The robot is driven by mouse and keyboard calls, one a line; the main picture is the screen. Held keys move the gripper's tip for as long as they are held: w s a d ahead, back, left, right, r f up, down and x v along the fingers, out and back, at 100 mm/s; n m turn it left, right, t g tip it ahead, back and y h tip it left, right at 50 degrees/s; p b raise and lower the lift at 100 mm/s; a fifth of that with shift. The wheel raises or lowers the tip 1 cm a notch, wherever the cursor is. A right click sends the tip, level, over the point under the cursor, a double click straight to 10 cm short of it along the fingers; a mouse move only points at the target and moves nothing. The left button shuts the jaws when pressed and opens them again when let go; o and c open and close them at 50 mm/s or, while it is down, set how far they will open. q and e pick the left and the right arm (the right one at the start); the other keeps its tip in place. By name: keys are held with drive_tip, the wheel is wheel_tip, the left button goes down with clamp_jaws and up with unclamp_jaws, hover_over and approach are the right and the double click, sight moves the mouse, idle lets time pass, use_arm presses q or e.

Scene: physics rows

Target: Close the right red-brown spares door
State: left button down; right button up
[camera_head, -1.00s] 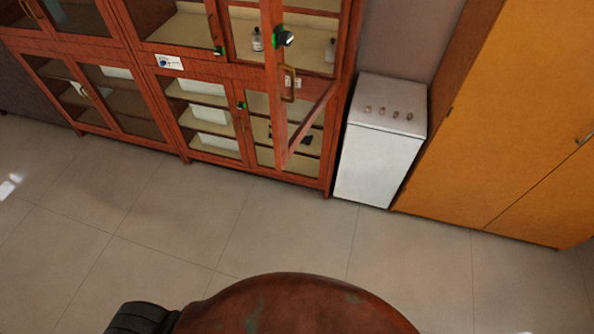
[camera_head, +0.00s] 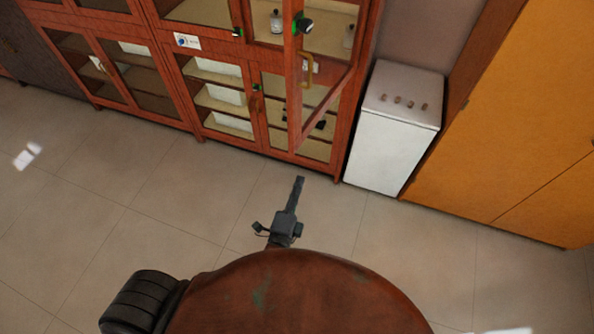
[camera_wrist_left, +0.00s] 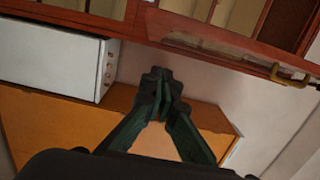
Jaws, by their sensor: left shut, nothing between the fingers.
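The red-brown spares door (camera_head: 295,112) stands open, swung out from the right end of the cabinet, with its glass pane and brass handle (camera_head: 307,68) showing in the head view. In the left wrist view a red-brown frame (camera_wrist_left: 235,40) with a brass handle (camera_wrist_left: 291,78) crosses the top right. My left gripper (camera_head: 299,181) is below the door's lower corner in the head view, apart from it. Its fingers (camera_wrist_left: 161,78) are together and empty in the left wrist view. My right gripper is not in view.
A white appliance (camera_head: 392,145) with several knobs stands right of the cabinet. An orange-brown wardrobe (camera_head: 500,130) is beyond it. Other cabinet doors (camera_head: 135,88) to the left are shut. The tiled floor (camera_head: 150,205) in front is clear.

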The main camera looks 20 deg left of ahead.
use_arm(q)
drive_tip(key=w+a+p, duration=0.3)
drive_tip(key=w+a, duration=0.1)
drive_tip(key=w, duration=0.6)
drive_tip(key=shift+p, duration=0.3)
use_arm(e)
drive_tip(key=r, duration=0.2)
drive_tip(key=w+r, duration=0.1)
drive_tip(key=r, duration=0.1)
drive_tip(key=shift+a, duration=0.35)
use_arm(q)
drive_tip(key=shift+a, duration=0.2)
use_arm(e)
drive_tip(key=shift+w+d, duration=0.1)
